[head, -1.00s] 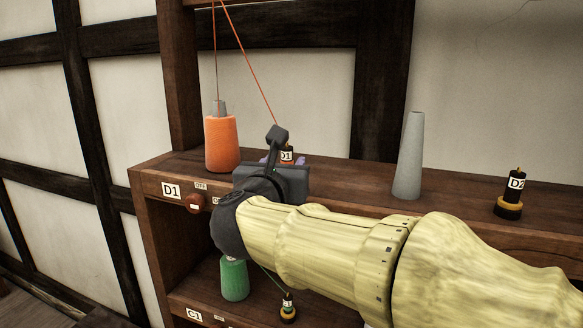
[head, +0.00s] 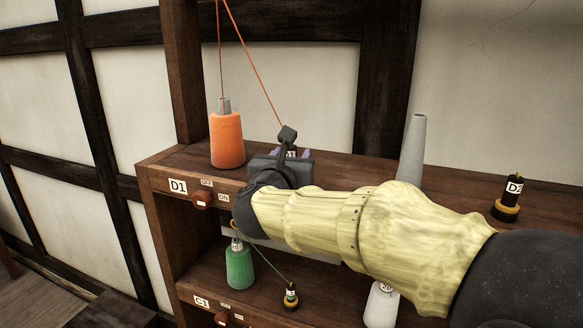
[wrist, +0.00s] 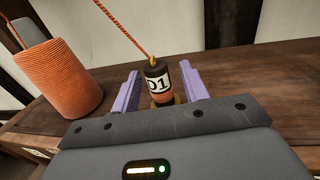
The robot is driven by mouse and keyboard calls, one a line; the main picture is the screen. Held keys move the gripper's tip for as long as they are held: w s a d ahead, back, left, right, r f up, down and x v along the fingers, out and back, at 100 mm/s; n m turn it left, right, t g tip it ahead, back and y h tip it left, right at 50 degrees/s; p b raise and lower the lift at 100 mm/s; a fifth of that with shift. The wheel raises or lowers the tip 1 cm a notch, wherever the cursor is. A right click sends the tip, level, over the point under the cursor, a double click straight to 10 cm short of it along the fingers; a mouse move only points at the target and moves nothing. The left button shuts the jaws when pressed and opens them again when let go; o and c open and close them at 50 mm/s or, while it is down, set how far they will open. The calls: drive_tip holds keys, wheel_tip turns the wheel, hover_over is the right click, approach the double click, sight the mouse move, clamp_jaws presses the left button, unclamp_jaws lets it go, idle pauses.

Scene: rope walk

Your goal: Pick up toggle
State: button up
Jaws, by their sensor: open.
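The toggle, a small dark cylinder labelled D1 (wrist: 157,80), stands on the upper shelf with a brass-coloured eye on top and an orange strand running up from it. In the wrist view my gripper (wrist: 158,88) is open, with one purple finger on each side of the toggle. Whether either finger touches it I cannot tell. In the head view my gripper (head: 290,154) is over the upper shelf and mostly hides the toggle.
An orange cone of thread (head: 227,140) stands left of my gripper. A bare grey cone (head: 412,150) and a D2 toggle (head: 510,198) stand to the right. A D1 switch knob (head: 202,199) is on the shelf's front edge. A green cone (head: 239,268) stands below.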

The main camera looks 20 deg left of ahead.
drive_tip(key=shift+c, duration=0.5)
clamp_jaws()
wheel_tip(320, 180, up, 10)
drive_tip(key=shift+b, duration=1)
